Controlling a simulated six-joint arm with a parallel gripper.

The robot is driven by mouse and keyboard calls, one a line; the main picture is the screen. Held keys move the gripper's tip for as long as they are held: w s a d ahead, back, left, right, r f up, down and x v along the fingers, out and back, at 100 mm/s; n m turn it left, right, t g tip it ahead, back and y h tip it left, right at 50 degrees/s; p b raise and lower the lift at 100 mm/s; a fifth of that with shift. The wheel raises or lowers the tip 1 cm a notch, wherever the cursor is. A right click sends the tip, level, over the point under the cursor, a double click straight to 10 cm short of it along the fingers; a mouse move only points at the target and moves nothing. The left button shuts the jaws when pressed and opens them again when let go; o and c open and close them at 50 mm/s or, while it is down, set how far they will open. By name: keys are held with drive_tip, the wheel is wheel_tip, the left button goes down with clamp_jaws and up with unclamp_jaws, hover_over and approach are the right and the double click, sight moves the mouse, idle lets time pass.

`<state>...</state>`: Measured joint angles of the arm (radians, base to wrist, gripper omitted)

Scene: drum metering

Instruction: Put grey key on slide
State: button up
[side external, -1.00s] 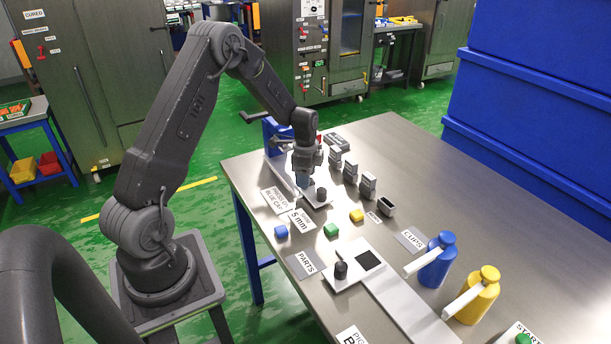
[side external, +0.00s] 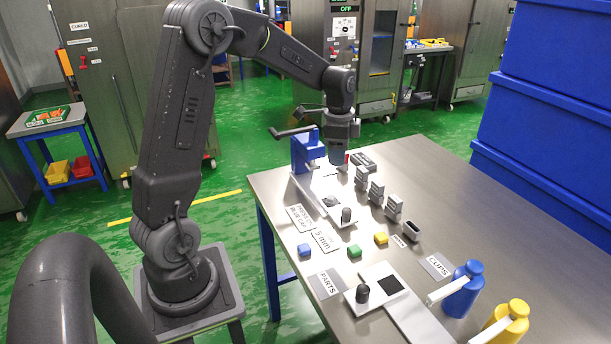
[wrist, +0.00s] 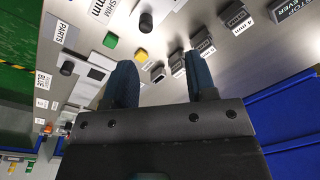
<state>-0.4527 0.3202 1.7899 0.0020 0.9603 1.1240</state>
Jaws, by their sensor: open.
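Several small grey blocks stand in a row right of the blue press, such as this grey block (side external: 377,191); I cannot tell which piece is the grey key. They also show in the wrist view, one grey block (wrist: 203,43) near my right finger. A white slide plate with a black knob (side external: 346,215) and a dark round spot lies at the press foot. Another white slide plate (side external: 409,316) with a black knob and black square lies nearer. My gripper (side external: 339,162) is open above the table beside the press.
The blue press (side external: 306,152) with its lever stands at the table's left. A blue bottle (side external: 463,290) and a yellow bottle (side external: 508,324) stand at front right. The table's far right is clear.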

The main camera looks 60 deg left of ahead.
drive_tip(key=s+d+r+n+t, duration=0.35)
drive_tip(key=s+d+r, duration=0.6)
drive_tip(key=d, duration=0.35)
drive_tip(key=s+d+n+t, duration=0.1)
drive_tip(key=s+d+n, duration=0.3)
drive_tip(key=s, duration=0.7)
drive_tip(key=shift+d+f, duration=0.3)
drive_tip(key=shift+d, duration=0.85)
